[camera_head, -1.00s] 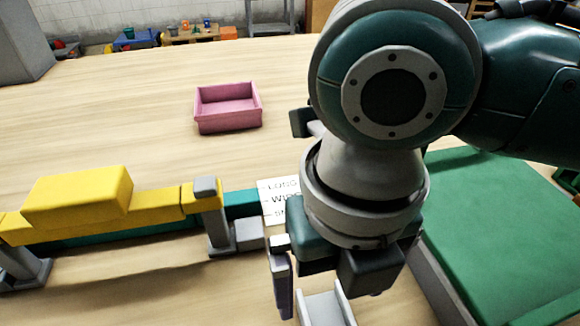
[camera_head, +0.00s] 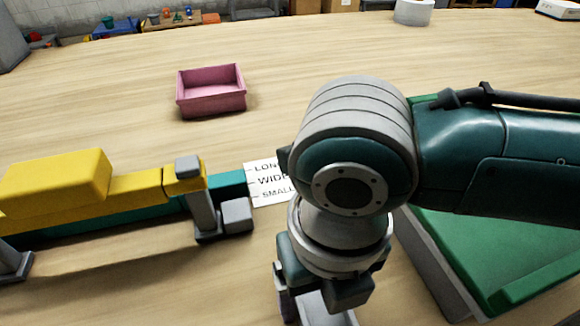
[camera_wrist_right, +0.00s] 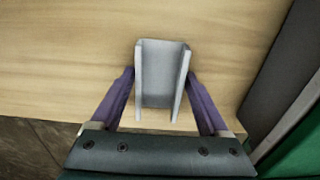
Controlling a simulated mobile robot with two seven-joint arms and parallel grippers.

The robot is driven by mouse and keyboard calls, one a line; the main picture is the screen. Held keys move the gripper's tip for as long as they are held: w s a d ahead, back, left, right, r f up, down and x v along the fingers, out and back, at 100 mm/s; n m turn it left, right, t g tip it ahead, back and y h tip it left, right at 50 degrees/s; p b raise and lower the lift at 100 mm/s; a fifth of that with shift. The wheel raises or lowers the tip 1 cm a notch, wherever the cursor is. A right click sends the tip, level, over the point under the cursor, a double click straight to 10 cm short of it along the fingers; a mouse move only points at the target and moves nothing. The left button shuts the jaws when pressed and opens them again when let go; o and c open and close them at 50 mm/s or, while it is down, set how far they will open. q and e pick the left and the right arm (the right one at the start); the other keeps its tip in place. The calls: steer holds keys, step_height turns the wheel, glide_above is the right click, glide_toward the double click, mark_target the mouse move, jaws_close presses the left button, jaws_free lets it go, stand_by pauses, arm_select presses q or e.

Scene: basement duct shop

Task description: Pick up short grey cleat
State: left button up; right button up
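The short grey cleat (camera_wrist_right: 160,92) is a small light-grey U-shaped channel on the wooden table, its open side facing the wrist camera. In the head view the cleat (camera_head: 318,312) shows partly at the bottom edge, below my right arm. My right gripper (camera_wrist_right: 160,76) has its purple fingers on either side of the cleat, one along each outer wall. A narrow gap seems to show beside each fingertip, so the gripper looks open around the cleat. In the head view most of the right gripper (camera_head: 308,300) is cut off or hidden. My left gripper is not in view.
A pink open box (camera_head: 211,92) stands at the back. A yellow and teal fixture on grey posts (camera_head: 110,190) is at left, beside a white label card (camera_head: 266,183). A green-topped grey block (camera_head: 470,262) is close on the right. The table's middle is clear.

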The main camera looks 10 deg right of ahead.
steer(key=c, duration=1)
steer(key=shift+r, duration=0.1)
